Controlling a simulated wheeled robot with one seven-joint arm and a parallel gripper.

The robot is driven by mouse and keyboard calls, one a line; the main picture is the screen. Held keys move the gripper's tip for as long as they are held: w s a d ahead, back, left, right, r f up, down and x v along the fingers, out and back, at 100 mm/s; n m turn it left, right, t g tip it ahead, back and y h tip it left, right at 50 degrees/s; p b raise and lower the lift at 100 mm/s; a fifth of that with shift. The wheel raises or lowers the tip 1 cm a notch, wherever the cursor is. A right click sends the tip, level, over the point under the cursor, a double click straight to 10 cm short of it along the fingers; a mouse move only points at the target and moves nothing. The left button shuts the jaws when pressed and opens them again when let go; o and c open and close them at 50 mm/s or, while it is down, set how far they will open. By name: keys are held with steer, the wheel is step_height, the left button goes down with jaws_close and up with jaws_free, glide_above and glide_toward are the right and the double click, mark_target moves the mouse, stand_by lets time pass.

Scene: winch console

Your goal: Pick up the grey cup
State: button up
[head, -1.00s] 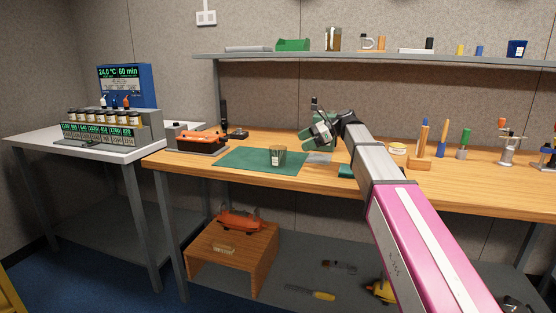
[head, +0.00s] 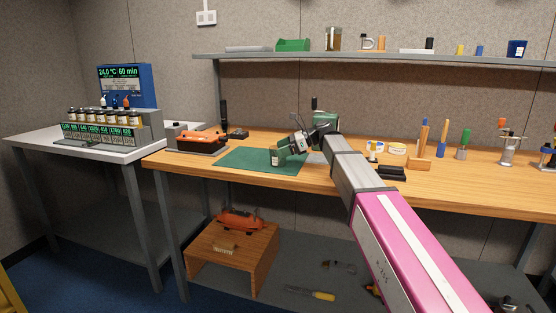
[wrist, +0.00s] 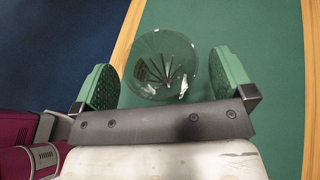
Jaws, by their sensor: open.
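The grey cup (head: 275,158) is see-through and smoky, with a pale label, and stands on the green mat (head: 237,160) on the wooden bench. In the wrist view the cup (wrist: 162,62) is seen from above as a round, clear shape with dark streaks inside. My gripper (head: 284,150) is at the cup from the right and partly covers it. In the wrist view the green finger pads of my gripper (wrist: 165,77) stand open, one on each side of the cup, with a narrow gap at the right pad. Contact at the left pad cannot be told.
An orange tool in a dark holder (head: 203,141) stands left of the mat. A dark upright tool (head: 224,113) is behind it. A black block (head: 390,173) and small tins (head: 397,148) are right of my arm. A shelf (head: 370,57) runs above the bench.

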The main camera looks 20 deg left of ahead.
steer(key=shift+x, duration=1)
steer(key=c, duration=1)
steer(key=shift+c, duration=0.2)
steer(key=shift+r, duration=0.15)
